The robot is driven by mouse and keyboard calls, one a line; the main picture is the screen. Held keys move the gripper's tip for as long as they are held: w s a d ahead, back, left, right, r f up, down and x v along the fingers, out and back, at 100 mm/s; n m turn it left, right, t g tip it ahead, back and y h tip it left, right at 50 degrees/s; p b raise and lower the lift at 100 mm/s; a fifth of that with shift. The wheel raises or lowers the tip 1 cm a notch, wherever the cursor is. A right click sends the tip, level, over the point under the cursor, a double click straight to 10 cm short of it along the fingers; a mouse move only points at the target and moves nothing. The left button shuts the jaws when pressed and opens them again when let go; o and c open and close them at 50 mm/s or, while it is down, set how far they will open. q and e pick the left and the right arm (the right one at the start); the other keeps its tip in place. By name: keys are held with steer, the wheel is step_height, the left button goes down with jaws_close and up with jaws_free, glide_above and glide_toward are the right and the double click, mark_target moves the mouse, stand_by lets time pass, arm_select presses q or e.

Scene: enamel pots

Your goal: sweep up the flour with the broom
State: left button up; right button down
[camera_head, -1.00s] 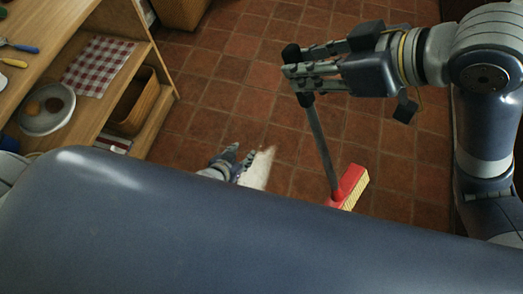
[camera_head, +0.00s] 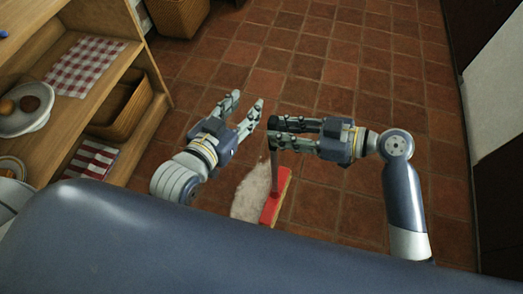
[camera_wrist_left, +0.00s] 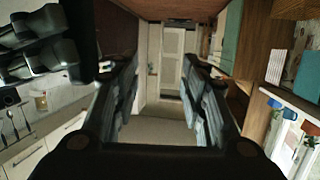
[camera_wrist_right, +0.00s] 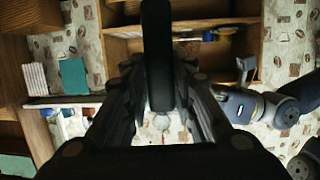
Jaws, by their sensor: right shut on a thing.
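The broom has a red head (camera_head: 273,203) on the tiled floor and a grey handle (camera_head: 274,172) rising from it. My right gripper (camera_head: 272,132) is shut on the upper part of the handle, and the dark handle (camera_wrist_right: 157,60) stands between its fingers in the right wrist view. The flour (camera_head: 251,190) is a pale patch on the floor, just left of the broom head; its lower end is hidden by my body. My left gripper (camera_head: 247,101) is open and empty, its fingers apart, left of and slightly above the right gripper. Its fingers also show spread in the left wrist view (camera_wrist_left: 163,85).
A wooden shelf unit (camera_head: 150,70) stands at the left, with a checkered cloth (camera_head: 85,66), a bowl of round items (camera_head: 30,122) and a wicker basket (camera_head: 128,112). Dark fronts (camera_head: 466,35) line the right. The tiled floor (camera_head: 340,70) beyond the grippers is clear.

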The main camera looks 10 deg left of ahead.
arm_select(q)
step_height(320, 180, up, 13)
steer(key=d+t+h+b, duration=0.1)
steer(key=t+h+b, duration=0.1)
steer(key=t, duration=0.5)
steer(key=shift+s+d+f+h+b, duration=0.15)
steer(key=shift+d+f+h+b, duration=0.05)
steer(key=shift+d+h+b, duration=0.15)
arm_select(e)
steer(key=s+a+f, duration=0.1)
steer(key=a+f, duration=0.1)
steer(key=f, duration=0.2)
steer(key=s+a+f+n+g, duration=0.1)
steer(key=a+f, duration=0.1)
steer(key=f, duration=0.3)
steer(key=shift+s+a+y, duration=0.25)
steer(key=shift+a+y, duration=0.1)
steer(key=shift+y, duration=0.05)
arm_select(q)
steer(key=shift+s+r, duration=0.15)
steer(key=shift+r, duration=0.15)
arm_select(e)
steer(key=shift+f, duration=0.15)
arm_select(q)
steer(key=shift+s+r+t, duration=0.1)
steer(key=shift+r+t, duration=0.15)
steer(key=shift+t, duration=0.15)
